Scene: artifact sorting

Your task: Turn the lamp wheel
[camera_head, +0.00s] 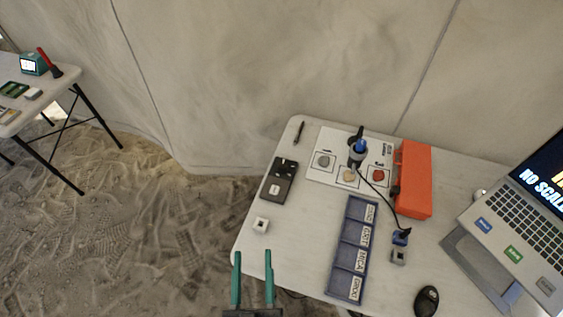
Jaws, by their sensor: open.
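My gripper (252,254) shows at the bottom of the view. Its two teal fingers stand apart with nothing between them, by the near left edge of the white table (300,255). A small black and blue upright device (356,150), which looks like the lamp, stands at the back of the table on a white numbered card (329,146). The device is well beyond my gripper, up and to the right. A wheel on it is too small to make out.
A labelled blue tray (342,254), an orange case (415,180), a black and grey box (279,181), a small white block (261,225), a mouse (427,301) and a laptop (520,220) occupy the table. Another table (62,82) stands far left. The wall is close behind.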

